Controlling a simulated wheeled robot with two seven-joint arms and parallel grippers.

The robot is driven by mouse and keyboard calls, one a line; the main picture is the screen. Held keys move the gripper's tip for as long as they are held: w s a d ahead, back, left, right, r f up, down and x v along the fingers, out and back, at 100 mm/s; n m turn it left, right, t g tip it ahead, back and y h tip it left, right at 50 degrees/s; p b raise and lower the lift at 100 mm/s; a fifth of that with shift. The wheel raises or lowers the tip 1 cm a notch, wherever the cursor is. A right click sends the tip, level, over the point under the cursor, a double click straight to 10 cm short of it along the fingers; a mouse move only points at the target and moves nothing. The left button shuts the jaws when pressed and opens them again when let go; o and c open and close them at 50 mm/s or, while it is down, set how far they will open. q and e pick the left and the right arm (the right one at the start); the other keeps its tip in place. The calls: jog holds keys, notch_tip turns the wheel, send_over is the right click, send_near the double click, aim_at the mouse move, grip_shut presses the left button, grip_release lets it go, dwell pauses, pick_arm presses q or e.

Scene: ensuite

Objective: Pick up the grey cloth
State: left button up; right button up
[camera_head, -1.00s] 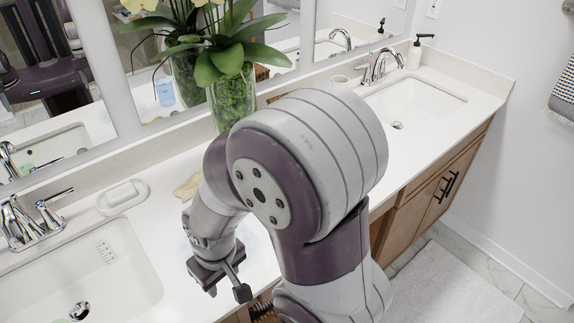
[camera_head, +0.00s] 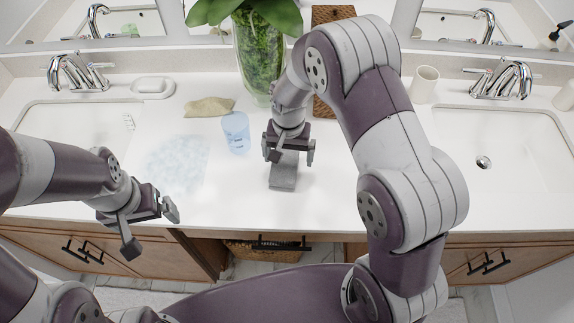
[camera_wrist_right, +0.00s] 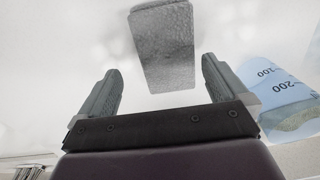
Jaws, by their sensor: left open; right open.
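The grey cloth (camera_head: 283,172) is a small, rectangular grey piece with a rough texture, lying on the white counter. In the right wrist view, the grey cloth (camera_wrist_right: 164,48) shows beyond the fingertips, roughly centred between them. My right gripper (camera_head: 290,157) is open and points down over the cloth's far end, hiding part of it. My left gripper (camera_head: 150,228) is open and empty, near the counter's front edge at the left.
A clear blue measuring cup (camera_head: 236,133) stands left of the cloth. A wet-looking patch (camera_head: 175,163) and a beige lump (camera_head: 208,107) lie farther left. A potted plant (camera_head: 258,55) stands behind. Sinks (camera_head: 90,135) flank the area. Counter right of the cloth is clear.

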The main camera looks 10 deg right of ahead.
aim_at(284, 165)
jog(key=f, duration=0.1)
jog(key=a+f, duration=0.1)
jog(key=f, duration=0.1)
jog(key=shift+s+a, duration=0.15)
jog(key=shift+s, duration=0.05)
jog(key=shift+w+f, duration=0.1)
jog(key=shift+f, duration=0.35)
jog(key=c, duration=0.8)
pick_arm(q)
jog(key=shift+w+a+r, duration=0.1)
jog(key=shift+a+r, duration=0.3)
pick_arm(e)
jog(key=shift+c, duration=1.1)
